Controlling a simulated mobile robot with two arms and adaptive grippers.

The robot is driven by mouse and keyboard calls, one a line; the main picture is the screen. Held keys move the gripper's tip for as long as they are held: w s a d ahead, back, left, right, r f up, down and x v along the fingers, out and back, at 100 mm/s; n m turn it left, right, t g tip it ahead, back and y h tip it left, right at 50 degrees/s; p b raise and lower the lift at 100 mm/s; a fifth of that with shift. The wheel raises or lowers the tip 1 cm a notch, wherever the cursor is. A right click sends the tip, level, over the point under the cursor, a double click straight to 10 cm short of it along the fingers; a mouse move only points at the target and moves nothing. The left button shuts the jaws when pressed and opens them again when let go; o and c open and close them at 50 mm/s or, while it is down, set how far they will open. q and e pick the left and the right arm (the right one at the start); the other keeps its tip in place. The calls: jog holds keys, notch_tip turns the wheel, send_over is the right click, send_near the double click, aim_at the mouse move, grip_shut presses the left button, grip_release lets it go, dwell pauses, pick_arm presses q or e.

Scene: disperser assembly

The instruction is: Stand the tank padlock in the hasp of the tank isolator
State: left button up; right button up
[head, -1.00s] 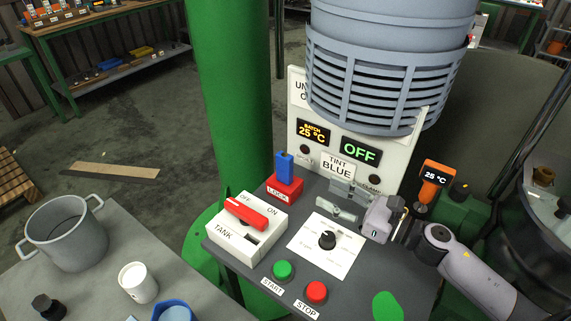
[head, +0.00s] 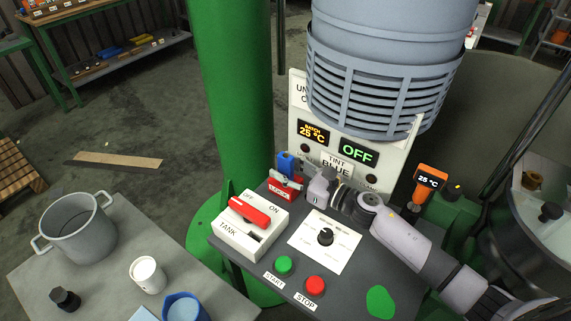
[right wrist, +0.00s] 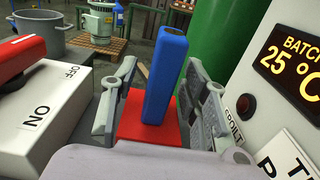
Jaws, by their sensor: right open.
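The tank padlock, a blue upright bar (head: 285,162), stands in a red holder labelled LOCK (head: 277,194). In the right wrist view the bar (right wrist: 165,75) rises from the red base (right wrist: 140,120). My right gripper (head: 298,181) is open, with one finger on each side of the bar. The fingers (right wrist: 160,95) show gaps to the bar in the right wrist view. The tank isolator, a white box (head: 228,240) marked TANK, OFF and ON, has a red handle (head: 249,211). A dark slot, apparently the hasp (head: 255,236), shows in its top. My left gripper is not in view.
The white panel (head: 297,115) with displays stands close behind the right gripper. A dial plate (head: 312,253), a green START button (head: 284,264) and a red STOP button (head: 314,286) lie in front. A pot (head: 78,240) and cups stand on the left table.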

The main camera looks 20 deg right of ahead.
jog(key=shift+w+a, duration=0.15)
jog(key=shift+c, duration=0.6)
grip_shut()
